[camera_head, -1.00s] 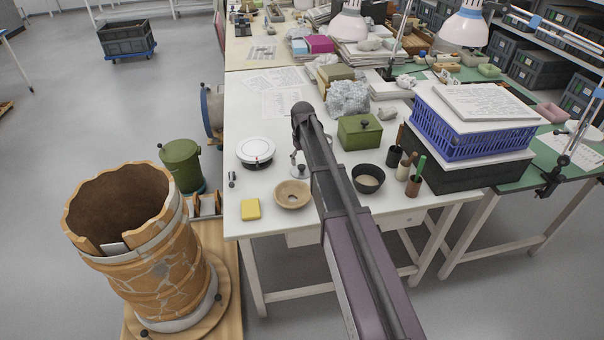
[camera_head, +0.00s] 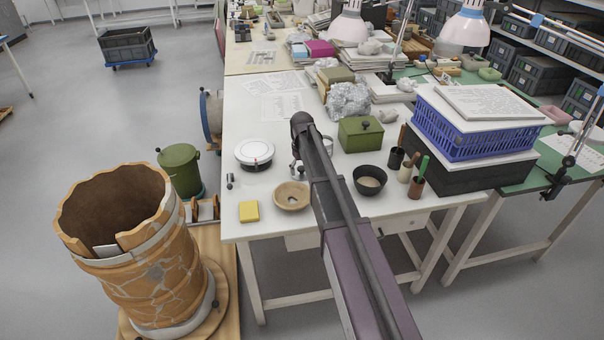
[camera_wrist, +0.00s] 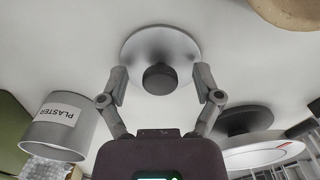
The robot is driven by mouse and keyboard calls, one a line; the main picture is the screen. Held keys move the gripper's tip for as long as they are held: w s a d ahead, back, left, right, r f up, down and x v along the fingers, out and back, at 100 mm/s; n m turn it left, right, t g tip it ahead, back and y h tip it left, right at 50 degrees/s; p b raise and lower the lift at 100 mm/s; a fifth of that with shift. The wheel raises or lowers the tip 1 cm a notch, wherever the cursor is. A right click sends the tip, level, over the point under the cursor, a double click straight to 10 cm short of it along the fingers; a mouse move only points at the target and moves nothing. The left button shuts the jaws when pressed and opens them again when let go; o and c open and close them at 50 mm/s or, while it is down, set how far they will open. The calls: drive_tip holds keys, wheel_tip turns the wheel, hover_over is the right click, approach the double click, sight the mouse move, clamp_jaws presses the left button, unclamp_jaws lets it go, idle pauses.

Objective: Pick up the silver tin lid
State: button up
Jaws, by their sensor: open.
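The silver tin lid is a round grey metal disc (camera_wrist: 160,38) with a dark knob (camera_wrist: 160,79), lying knob up on the white table in the wrist view. My gripper (camera_wrist: 161,84) is open, with one finger on each side of the knob. I cannot tell whether the fingers touch the lid. In the head view my arm hides most of the lid, and only a small part of it (camera_head: 298,175) shows at the arm's left edge.
A grey tin marked PLASTER (camera_wrist: 62,125) stands close by on the left in the wrist view. A white round stand (camera_head: 254,152), a wooden bowl (camera_head: 291,196), a green box (camera_head: 360,134) and a black bowl (camera_head: 370,180) surround the spot. Clear table lies farther back.

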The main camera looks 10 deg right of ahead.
sight(302, 169)
drive_tip(key=c, duration=1.1)
drive_tip(key=shift+c, duration=0.2)
drive_tip(key=shift+r, duration=0.15)
wheel_tip(302, 169, up, 10)
drive_tip(key=p, duration=1)
drive_tip(key=shift+s+f, duration=0.15)
drive_tip(key=shift+f, duration=0.05)
